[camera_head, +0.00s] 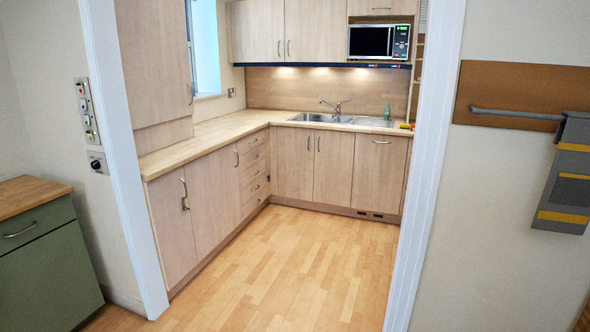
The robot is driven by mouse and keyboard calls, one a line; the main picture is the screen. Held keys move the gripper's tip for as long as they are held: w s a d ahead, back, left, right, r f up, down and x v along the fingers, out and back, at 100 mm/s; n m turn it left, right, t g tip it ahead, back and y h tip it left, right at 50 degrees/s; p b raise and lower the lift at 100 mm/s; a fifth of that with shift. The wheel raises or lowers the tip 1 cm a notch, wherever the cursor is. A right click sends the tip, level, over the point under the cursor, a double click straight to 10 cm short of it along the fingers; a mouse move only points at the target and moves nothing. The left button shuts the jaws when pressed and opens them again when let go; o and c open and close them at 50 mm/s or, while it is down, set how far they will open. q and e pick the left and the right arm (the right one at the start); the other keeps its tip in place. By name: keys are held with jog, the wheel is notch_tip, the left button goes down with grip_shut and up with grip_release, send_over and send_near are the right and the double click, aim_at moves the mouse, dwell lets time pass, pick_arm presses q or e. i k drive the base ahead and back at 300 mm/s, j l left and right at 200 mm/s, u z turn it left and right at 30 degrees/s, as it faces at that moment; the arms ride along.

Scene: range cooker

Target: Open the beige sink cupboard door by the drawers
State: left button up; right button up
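Through a white-framed doorway I see a kitchen with beige wood-look cupboards. The sink (325,117) is set in the worktop at the back. Below it are two beige cupboard doors side by side, both shut: the left door (295,163), beside the corner with the drawers, and the right door (333,168). Each has a small vertical handle near the top where the two meet. A stack of drawers (254,170) stands to the left, at the end of the left-hand run. Neither of my grippers is in view.
The doorway has a left post (122,150) and a right post (425,170). The wooden floor (290,260) between them is clear up to the cupboards. A green cabinet (45,265) stands at the left. A rail (515,113) is on the right wall.

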aim_at(296, 145)
jog(key=i+u, duration=0.1)
jog(key=i, duration=4.45)
